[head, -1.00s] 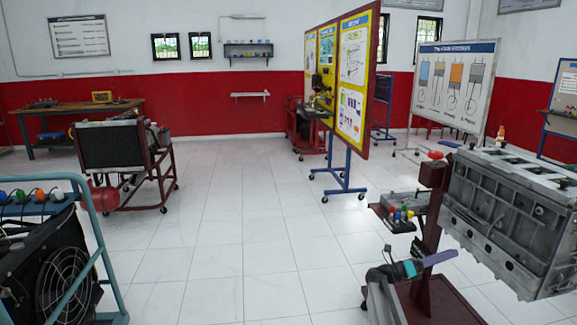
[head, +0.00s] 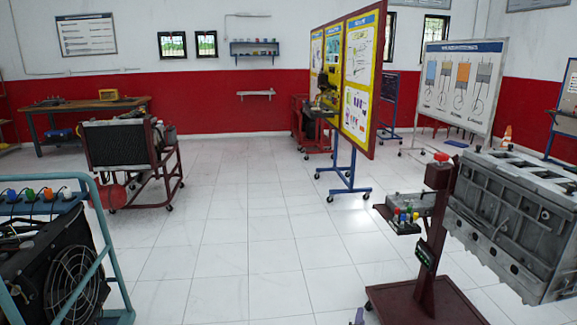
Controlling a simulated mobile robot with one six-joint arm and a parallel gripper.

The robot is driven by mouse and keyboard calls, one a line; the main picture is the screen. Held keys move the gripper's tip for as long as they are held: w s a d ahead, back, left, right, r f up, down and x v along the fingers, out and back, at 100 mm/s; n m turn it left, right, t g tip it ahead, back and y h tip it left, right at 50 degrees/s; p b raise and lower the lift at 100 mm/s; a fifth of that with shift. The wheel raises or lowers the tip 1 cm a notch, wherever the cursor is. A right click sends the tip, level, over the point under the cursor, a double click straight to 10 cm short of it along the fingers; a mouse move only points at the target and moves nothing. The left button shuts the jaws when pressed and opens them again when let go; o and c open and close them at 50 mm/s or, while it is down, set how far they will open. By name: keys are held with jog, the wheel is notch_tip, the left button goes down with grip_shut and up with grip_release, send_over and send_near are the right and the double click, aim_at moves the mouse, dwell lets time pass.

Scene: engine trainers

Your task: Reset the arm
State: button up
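The rest of my arm is out of the picture. I cannot see whether the gripper is open or shut, or whether it holds anything.
A black fan unit (head: 60,270) in a teal frame is at the left. A display board (head: 357,80) stands behind. The middle floor is clear.

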jog(key=s+a+f+n+g+y, duration=0.3)
jog(key=s+a+f+n+g, duration=0.25)
jog(key=s+f, duration=0.5)
jog(key=s+a+f+n+g+y, duration=0.4)
jog(key=s+a+f, duration=0.35)
jog(key=s, duration=0.65)
jog(key=s+d+r+n+g+h, duration=0.1)
jog(key=s+n+g, duration=0.3)
jog(key=s, duration=0.9)
jog(key=s+d+n+g, duration=0.1)
jog(key=s+n+g, duration=0.4)
jog(key=s, duration=0.7)
jog(key=shift+s+d+r+g+h, duration=0.3)
jog(key=shift+s+r+g+h, duration=0.1)
jog(key=shift+g, duration=0.55)
jog(key=shift+n, duration=0.25)
